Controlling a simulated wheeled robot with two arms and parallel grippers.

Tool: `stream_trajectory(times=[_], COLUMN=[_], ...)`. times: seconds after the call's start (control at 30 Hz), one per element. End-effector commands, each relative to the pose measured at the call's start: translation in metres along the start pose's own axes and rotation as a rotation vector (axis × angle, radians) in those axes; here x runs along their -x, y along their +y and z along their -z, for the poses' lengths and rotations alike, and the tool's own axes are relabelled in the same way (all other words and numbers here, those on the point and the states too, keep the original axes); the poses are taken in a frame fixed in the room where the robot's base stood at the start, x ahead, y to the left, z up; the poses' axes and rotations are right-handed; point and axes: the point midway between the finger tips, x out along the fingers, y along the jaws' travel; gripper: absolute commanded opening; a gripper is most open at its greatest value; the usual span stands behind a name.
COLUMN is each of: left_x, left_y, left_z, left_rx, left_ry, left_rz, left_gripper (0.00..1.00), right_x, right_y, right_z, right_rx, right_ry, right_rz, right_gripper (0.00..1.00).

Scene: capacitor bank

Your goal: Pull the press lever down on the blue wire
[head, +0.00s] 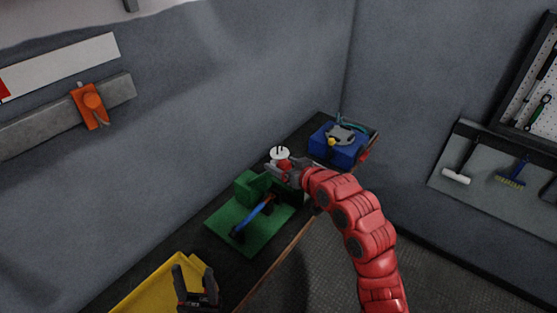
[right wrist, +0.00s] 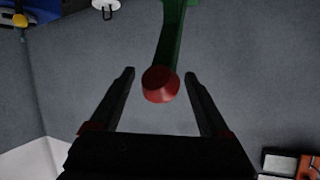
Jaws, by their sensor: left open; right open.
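The green press (head: 250,188) stands on a green base plate (head: 230,222) on the bench. A blue wire (head: 258,213) with dark ends lies slanted across the press. In the right wrist view the green press lever (right wrist: 172,38) ends in a red knob (right wrist: 160,86). My right gripper (head: 284,169) is at the lever's end by the press; in its wrist view (right wrist: 160,75) the fingers are open on either side of the knob, with gaps on both sides. My left gripper (head: 194,284) is open and empty over the yellow bin, away from the press.
A yellow bin (head: 150,288) sits at the near end of the bench. A white round part (head: 279,153) stands just behind my right gripper. A blue box (head: 335,146) with a grey part on top is at the far end. Walls stand close behind the bench.

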Motion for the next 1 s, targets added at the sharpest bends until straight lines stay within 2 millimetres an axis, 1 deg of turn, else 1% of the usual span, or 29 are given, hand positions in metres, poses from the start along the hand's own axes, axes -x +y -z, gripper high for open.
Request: stream_trajectory(times=[0.17,0.2,0.27,0.3,0.47,0.6,0.63,1.0], left_x=[0.0001,0.0001,0.0001,0.0001,0.0,0.0001,0.0001,0.0012], left_y=[0.0,0.0,0.0,0.0,0.0,0.0,0.0,0.0001], left_z=[0.0,0.0,0.0,0.0,0.0,0.0,-0.0001,-0.0002], left_rx=[0.0,0.0,0.0,0.0,0.0,0.0,0.0,0.0], left_ry=[0.0,0.0,0.0,0.0,0.0,0.0,0.0,0.0], left_rz=[0.0,0.0,0.0,0.0,0.0,0.0,0.0,0.0], left_gripper=[0.57,0.57,0.57,0.57,0.57,0.57,0.57,0.57], right_x=[0.0,0.0,0.0,-0.0001,-0.0001,-0.0001,-0.0001,-0.0005], right_y=[0.0,0.0,0.0,0.0,0.0001,0.0001,0.0001,0.0001], right_z=[-0.0001,-0.0001,-0.0001,-0.0001,-0.0001,-0.0001,-0.0001,-0.0008], right_rx=[0.0,0.0,-0.001,-0.001,-0.001,-0.001,-0.001,-0.002], right_ry=[0.0,0.0,0.0,0.0,0.0,0.0,0.0,0.001], right_rz=[0.0,0.0,0.0,0.0,0.0,0.0,0.0,0.001], right_gripper=[0.8,0.77,0.66,0.58,0.3,0.04,0.0,0.0])
